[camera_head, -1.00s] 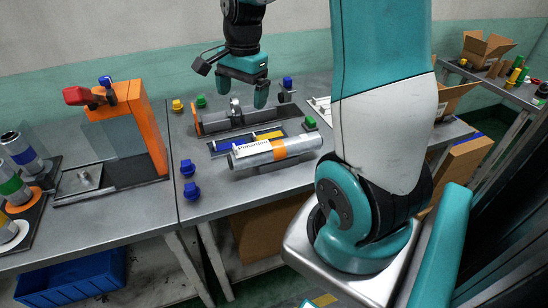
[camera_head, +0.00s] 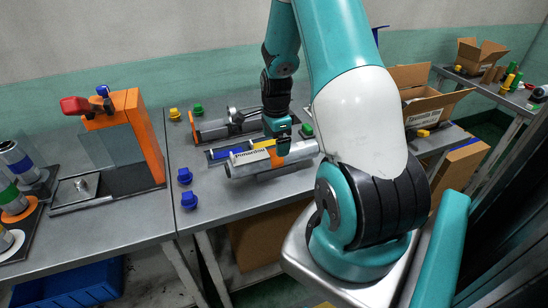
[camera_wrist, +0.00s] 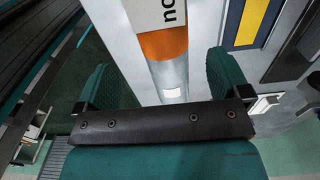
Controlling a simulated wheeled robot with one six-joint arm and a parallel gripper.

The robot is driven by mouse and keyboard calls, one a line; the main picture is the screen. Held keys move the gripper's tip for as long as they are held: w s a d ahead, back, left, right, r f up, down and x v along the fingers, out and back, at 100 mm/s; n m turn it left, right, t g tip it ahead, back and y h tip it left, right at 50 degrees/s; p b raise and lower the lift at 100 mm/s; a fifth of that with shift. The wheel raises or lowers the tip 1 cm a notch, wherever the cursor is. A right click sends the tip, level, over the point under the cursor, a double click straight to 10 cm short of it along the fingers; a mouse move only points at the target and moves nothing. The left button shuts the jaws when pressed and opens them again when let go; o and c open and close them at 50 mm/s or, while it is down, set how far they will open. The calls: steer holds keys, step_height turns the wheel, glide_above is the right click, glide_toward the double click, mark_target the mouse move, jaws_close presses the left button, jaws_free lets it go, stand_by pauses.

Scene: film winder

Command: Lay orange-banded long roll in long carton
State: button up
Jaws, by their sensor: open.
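The orange-banded long roll (camera_head: 303,151) lies on its side on the table. It is silver, with a white printed label and an orange band. My gripper (camera_head: 283,146) is open just over the roll and hides part of the band. In the wrist view the fingers (camera_wrist: 160,80) are spread on either side of the roll (camera_wrist: 168,75), close to its orange band, and the roll is not clamped.
Blue caps (camera_head: 187,200) stand left of the roll, and a green cap (camera_head: 307,130) is behind it. A tray with blue and yellow strips (camera_head: 222,153) and a metal winder (camera_head: 215,130) lie behind. An orange machine (camera_head: 145,125) stands at the left.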

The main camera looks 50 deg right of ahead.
mark_target(274, 151)
steer(key=f, duration=0.1)
steer(key=f+p, duration=0.1)
steer(key=f, duration=0.3)
steer(key=shift+w+a+p, duration=0.1)
steer(key=shift+w+p, duration=0.15)
steer(key=shift+p, duration=0.05)
steer(key=c, duration=1.3)
